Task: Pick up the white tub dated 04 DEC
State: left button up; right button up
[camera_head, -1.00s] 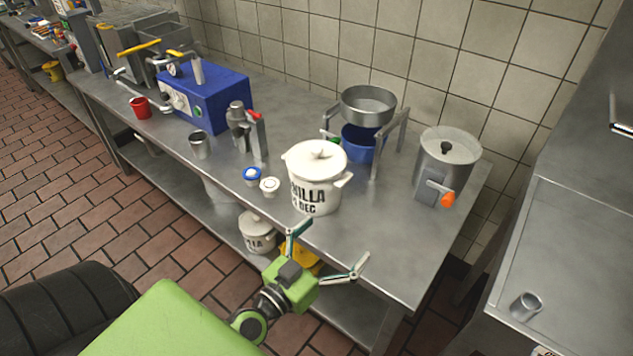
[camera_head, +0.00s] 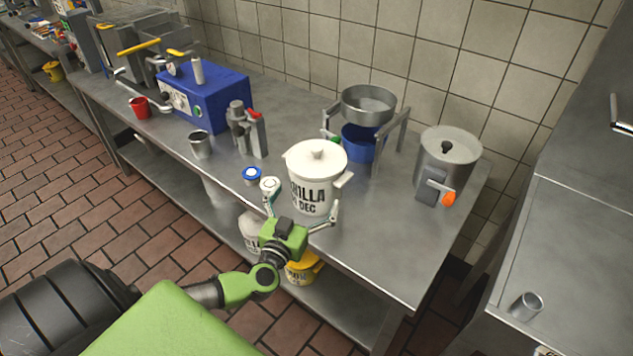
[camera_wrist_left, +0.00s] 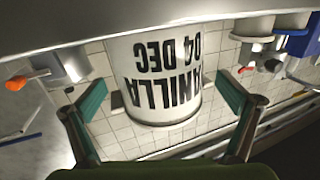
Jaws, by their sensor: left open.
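The white tub (camera_head: 311,188) stands upright on the steel table (camera_head: 400,255) with its lid on and side handles showing. Its dark print reads partly as "…ILLA" and "DEC" in the head view. In the left wrist view the tub (camera_wrist_left: 155,95) appears upside down, and its print reads "VANILLA 04 DEC". My left gripper (camera_head: 302,208) is open at the near side of the tub, its fingers spread toward either side of it. In the wrist view the open fingers (camera_wrist_left: 164,103) flank the tub with gaps at both sides. My right gripper is not in view.
A yellow tub (camera_head: 303,268) is on the lower shelf. The table's front right is clear.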

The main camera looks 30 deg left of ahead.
pick_arm(q)
jog(key=x, duration=0.4)
jog(key=shift+w+f, duration=0.1)
jog(key=shift+w, duration=0.25)
jog(key=shift+s, duration=0.1)
jog(key=shift+c, duration=0.4)
jog(key=c, duration=0.9)
